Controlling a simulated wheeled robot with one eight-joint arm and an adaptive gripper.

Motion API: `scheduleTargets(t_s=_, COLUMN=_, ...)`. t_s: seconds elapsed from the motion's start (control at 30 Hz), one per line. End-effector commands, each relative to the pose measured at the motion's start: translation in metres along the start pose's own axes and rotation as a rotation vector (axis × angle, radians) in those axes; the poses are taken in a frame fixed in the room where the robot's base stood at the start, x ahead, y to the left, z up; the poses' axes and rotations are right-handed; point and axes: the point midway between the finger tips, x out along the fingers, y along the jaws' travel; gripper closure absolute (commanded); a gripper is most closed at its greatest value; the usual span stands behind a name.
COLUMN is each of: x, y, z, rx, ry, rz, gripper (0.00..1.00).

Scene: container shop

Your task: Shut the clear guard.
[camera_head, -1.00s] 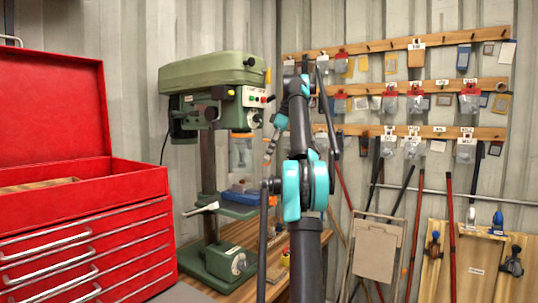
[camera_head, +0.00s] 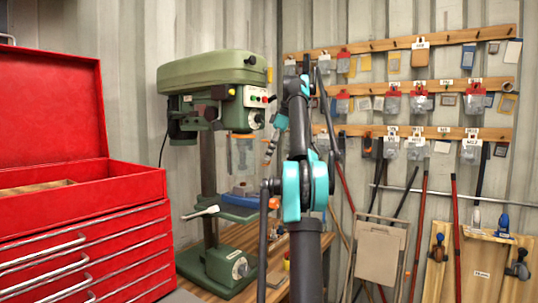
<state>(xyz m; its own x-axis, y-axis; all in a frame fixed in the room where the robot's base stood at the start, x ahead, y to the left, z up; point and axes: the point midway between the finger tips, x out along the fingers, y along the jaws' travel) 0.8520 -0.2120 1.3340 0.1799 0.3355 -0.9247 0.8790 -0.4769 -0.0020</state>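The green drill press (camera_head: 215,85) stands on a wooden bench left of my arm. Its clear guard (camera_head: 242,158), a see-through panel with orange at its top, hangs below the press head, above the press table. Whether it is open or shut is hard to tell from here. My gripper (camera_head: 268,155) is small and dark, just right of the guard in the picture, pointing down. A gap shows between them in the picture; the depth between them is unclear. The fingers are too small to tell open from shut, and no held thing is visible.
A blue vise (camera_head: 240,198) sits on the press table, with a lever handle (camera_head: 200,212) sticking out left. An open red tool chest (camera_head: 85,230) fills the left. Racks of hanging bags (camera_head: 415,85) and long-handled tools (camera_head: 420,230) line the right wall.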

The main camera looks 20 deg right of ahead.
Motion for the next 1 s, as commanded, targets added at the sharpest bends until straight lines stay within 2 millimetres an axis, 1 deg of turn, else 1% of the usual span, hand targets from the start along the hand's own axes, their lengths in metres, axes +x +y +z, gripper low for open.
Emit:
scheduleTargets(t_s=0.03, x=0.000, y=0.000, z=0.000, rx=0.000, ry=0.000, rz=0.000, gripper=0.80)
scheduleTargets(t_s=0.1, x=0.000, y=0.000, z=0.000, rx=0.000, ry=0.001, rz=-0.001, gripper=0.71)
scheduleTargets(t_s=0.13, x=0.000, y=0.000, z=0.000, rx=0.000, ry=0.001, rz=-0.001, gripper=0.71)
scheduleTargets(t_s=0.47, x=-0.001, y=0.000, z=-0.001, rx=-0.001, ry=0.002, rz=-0.002, gripper=0.71)
scheduleTargets(t_s=0.7, x=-0.012, y=0.001, z=0.001, rx=0.001, ry=0.001, rz=-0.001, gripper=0.71)
scheduleTargets(t_s=1.0, x=-0.038, y=0.001, z=0.065, rx=0.004, ry=0.001, rz=0.000, gripper=0.71)
